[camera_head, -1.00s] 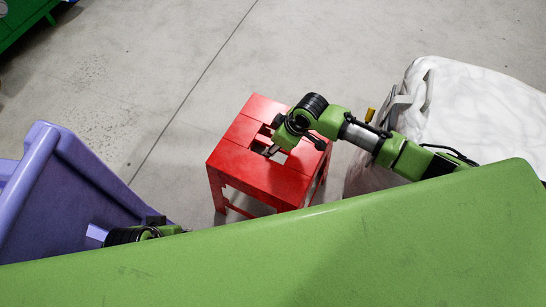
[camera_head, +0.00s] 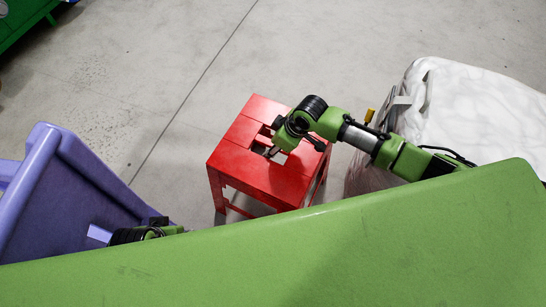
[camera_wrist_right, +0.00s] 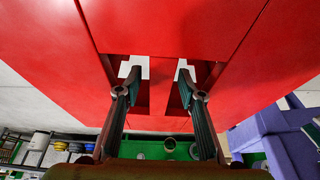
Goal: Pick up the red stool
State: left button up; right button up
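The red stool (camera_head: 240,160) stands upright on the floor at the middle of the head view. Its square top has a cut-out near the centre, and it fills the upper part of the right wrist view (camera_wrist_right: 190,25). My right gripper (camera_head: 271,152) is at this cut-out. In the right wrist view its two fingers (camera_wrist_right: 160,80) are spread, one at each of two openings, with a red bar between them. Gaps show between the fingers and the bar. Part of my left arm shows at the lower left of the head view; its fingers are hidden.
A purple bin (camera_head: 75,190) stands left of the stool. A white covered block (camera_head: 470,115) stands to the right, under my right arm. A green object (camera_head: 22,18) is at the far upper left. The grey floor behind the stool is clear.

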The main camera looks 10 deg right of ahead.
dwell(0.3)
grip_shut()
jog(key=shift+w+a+r, duration=0.1)
jog(key=shift+w, duration=0.05)
